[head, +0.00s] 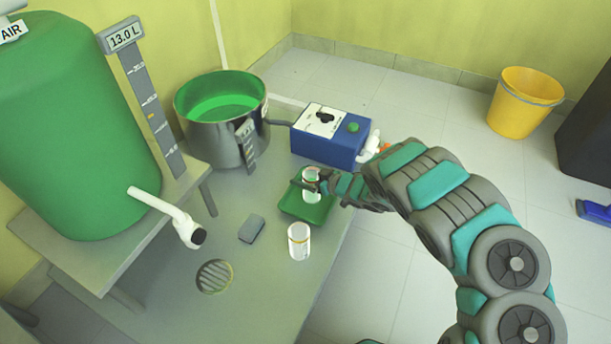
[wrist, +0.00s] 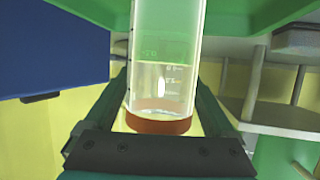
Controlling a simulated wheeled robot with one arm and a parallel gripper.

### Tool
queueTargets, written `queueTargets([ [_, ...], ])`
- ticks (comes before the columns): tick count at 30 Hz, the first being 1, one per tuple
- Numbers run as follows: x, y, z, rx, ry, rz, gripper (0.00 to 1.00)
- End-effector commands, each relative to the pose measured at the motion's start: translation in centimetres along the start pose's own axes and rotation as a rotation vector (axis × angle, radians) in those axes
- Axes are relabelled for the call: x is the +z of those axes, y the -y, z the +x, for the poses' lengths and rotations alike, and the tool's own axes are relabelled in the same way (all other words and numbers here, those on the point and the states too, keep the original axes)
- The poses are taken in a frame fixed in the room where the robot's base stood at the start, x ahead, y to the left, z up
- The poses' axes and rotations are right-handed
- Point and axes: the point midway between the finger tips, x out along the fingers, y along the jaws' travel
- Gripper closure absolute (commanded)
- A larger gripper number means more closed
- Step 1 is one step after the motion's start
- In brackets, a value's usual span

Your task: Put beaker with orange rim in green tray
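A clear beaker with an orange-red rim (wrist: 160,121) is between the fingers of my gripper (head: 317,184), and the fingers appear to touch its sides. The same beaker shows in the head view (head: 311,187), upright over the green tray (head: 297,207). I cannot tell whether its base touches the tray. The tray lies on the grey bench, left of my arm. Its green surface also fills the top of the wrist view. My gripper's fingertips are partly hidden by the beaker in the wrist view.
A second beaker with a yellowish band (head: 299,242) stands just in front of the tray. A blue device (head: 329,142) and a steel pot (head: 211,140) stand behind. A grey block (head: 252,228) and a round drain (head: 214,277) are at the left. The bench's right edge is close.

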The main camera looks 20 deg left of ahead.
Motion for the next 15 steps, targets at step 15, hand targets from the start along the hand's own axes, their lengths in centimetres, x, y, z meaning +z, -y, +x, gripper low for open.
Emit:
queueTargets([
  [15, -0.3, -0.1, -1.1, 0.002, 0.003, -0.002, 0.0],
])
